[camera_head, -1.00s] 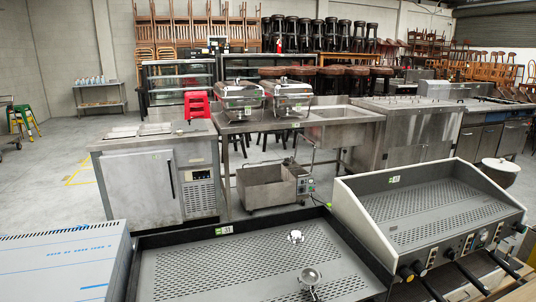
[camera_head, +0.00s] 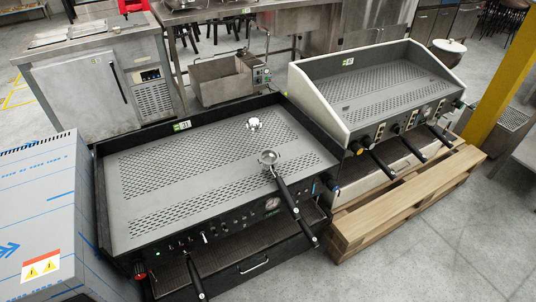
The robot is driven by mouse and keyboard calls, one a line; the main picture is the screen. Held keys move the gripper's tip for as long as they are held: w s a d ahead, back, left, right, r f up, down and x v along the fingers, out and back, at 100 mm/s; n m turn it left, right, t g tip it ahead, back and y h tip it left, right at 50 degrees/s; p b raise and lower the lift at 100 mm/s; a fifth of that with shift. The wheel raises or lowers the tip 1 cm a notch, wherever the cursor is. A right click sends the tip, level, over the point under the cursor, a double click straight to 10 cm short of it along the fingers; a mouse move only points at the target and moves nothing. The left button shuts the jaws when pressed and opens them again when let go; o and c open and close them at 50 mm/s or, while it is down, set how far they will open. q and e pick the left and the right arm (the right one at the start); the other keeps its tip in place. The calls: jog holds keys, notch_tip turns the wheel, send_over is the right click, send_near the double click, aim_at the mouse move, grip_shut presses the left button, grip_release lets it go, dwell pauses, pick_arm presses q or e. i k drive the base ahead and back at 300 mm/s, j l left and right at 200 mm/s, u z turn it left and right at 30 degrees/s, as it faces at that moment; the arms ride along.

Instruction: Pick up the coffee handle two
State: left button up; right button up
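A coffee handle (camera_head: 285,191) with a black grip and a round metal head lies on the perforated grey top of the near coffee machine (camera_head: 140,172). Its head rests on the top and its grip reaches out over the front panel. Another black handle (camera_head: 195,277) points down at the machine's lower front. More black handles (camera_head: 382,164) stick out from the front of the second machine at right. I cannot tell which one is "two". Neither of my grippers is in view.
A small silver item (camera_head: 254,124) sits on the near machine's top. A box-shaped unit with blue film (camera_head: 40,215) stands close at left. A wooden pallet (camera_head: 405,201) lies under the right machine. The floor at lower right is clear, with a yellow post (camera_head: 500,85) beyond.

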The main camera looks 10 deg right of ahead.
aim_at(289, 199)
jog(key=u, duration=0.7)
jog(key=l+u, duration=0.45)
jog(key=k+l+u, duration=0.15)
jog(key=l+u, duration=0.25)
jog(key=k+l+u, duration=0.15)
jog(key=l+u, duration=0.3)
jog(key=k+l+u, duration=0.2)
jog(key=u, duration=0.2)
jog(key=l, duration=0.1)
